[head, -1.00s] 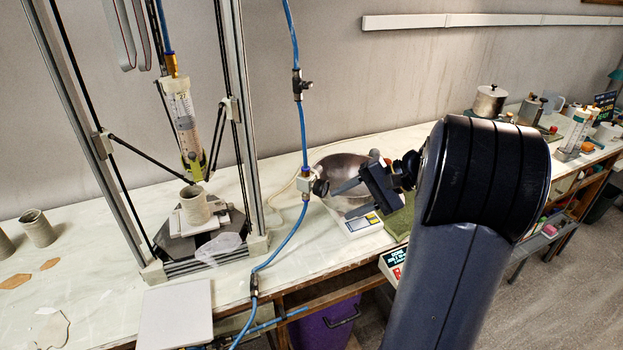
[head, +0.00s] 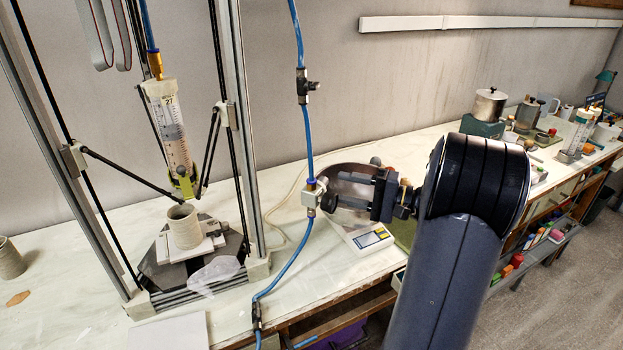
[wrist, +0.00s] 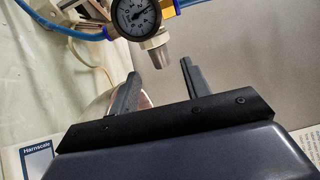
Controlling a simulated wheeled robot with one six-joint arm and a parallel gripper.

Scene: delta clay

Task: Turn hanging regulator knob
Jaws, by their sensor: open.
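The regulator (head: 310,198) is a small pale block hanging on a blue hose, with a dark round part at its right side. A grey ribbed cylinder, which looks like the knob (wrist: 154,54), sticks out below the gauge toward my fingers. My gripper (head: 348,192) is open and empty, right of the regulator and pointing left at it. In the wrist view my gripper (wrist: 159,68) has its fingers apart, with the cylinder's end just beyond and between the tips. I see no contact.
A scale (head: 362,238) and a large metal bowl (head: 345,172) are on the bench near the gripper. The delta printer frame (head: 236,130) stands left, with a clay cup (head: 184,227) inside. The blue hose (head: 280,258) runs down over the bench edge.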

